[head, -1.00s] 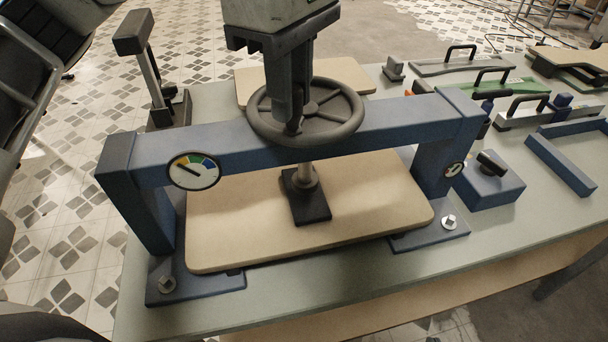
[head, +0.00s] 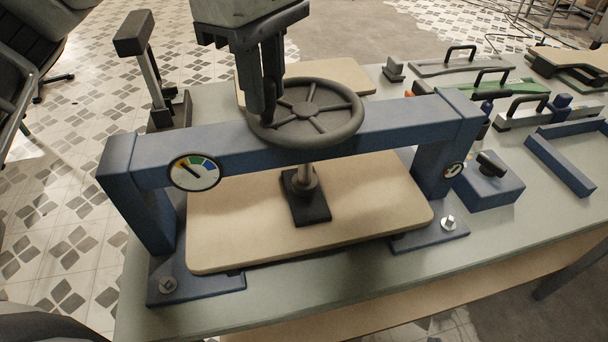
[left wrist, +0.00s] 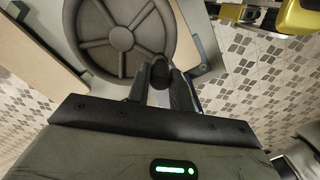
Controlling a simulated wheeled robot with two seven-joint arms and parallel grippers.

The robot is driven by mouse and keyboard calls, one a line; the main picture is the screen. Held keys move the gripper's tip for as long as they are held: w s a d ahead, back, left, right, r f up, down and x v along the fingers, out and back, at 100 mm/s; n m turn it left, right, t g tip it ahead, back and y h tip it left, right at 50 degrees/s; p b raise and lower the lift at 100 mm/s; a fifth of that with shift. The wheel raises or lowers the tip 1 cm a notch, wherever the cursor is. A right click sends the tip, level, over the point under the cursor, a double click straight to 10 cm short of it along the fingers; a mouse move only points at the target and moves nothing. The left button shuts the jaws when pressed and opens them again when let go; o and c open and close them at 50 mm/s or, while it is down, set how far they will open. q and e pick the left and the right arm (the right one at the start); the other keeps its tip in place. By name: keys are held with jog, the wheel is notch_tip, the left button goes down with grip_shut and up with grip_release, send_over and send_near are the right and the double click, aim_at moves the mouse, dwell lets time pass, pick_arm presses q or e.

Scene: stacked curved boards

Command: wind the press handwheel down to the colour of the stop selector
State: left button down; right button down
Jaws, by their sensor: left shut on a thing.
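The blue press frame (head: 280,140) stands on the table with a dark grey spoked handwheel (head: 318,110) on top. My left gripper (head: 266,112) is shut on the handwheel's knob at the left side of the rim; the knob (left wrist: 160,72) also shows in the left wrist view. Below the wheel, the screw ends in a black pressing foot (head: 306,205) at the curved board (head: 250,240). A round gauge (head: 195,171) with coloured sectors is on the crossbeam; its needle points up-left. My right gripper is not in view.
A blue box with a black knob (head: 492,163) stands right of the press. Clamps with black handles (head: 488,76) and a blue angled rail (head: 560,165) lie further right. The table's front edge is clear.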

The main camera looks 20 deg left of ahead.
pick_arm(q)
jog(key=c, duration=1.3)
grip_release()
jog(key=shift+o, duration=0.2)
jog(key=shift+r+p, duration=0.35)
notch_tip(320, 180, up, 4)
jog(key=p, duration=0.4)
jog(key=shift+r, duration=0.1)
jog(key=shift+r+p, duration=0.55)
jog(key=shift+r, duration=0.5)
